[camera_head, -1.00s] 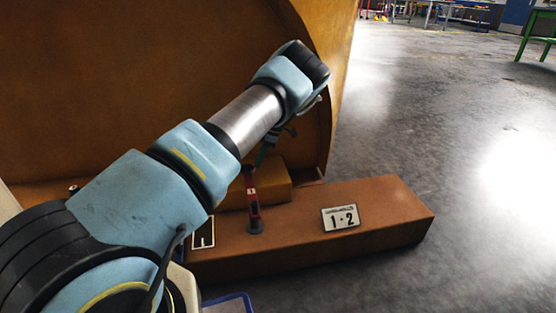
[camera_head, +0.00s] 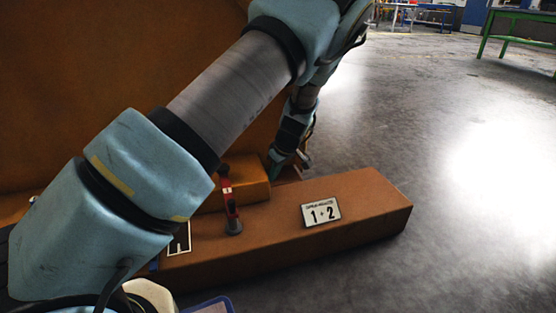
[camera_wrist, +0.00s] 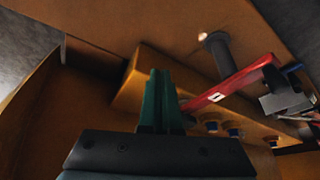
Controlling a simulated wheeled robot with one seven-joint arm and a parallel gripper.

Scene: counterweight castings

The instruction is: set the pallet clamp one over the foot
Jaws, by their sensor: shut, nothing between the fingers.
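The pallet clamp one is a red bar (camera_head: 226,187) with a dark upright post (camera_head: 233,222) on the long brown pallet beam. In the wrist view its red bar (camera_wrist: 232,84) runs slantwise from a grey-black fitting at right down to beside my fingers. My gripper (camera_wrist: 160,92) has green fingers, shut and empty, over the lighter ochre foot block (camera_wrist: 125,98). I cannot tell whether they touch the bar. In the head view the foot block (camera_head: 246,183) sits behind the post, and my gripper (camera_head: 277,160) is at its far right end.
The beam (camera_head: 370,205) carries a "1-2" plate (camera_head: 321,212) and a second marked plate (camera_head: 179,239). A large brown casting (camera_head: 90,80) rises behind. Several round fittings (camera_wrist: 211,126) line the foot block in the wrist view. Open floor (camera_head: 470,170) lies to the right.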

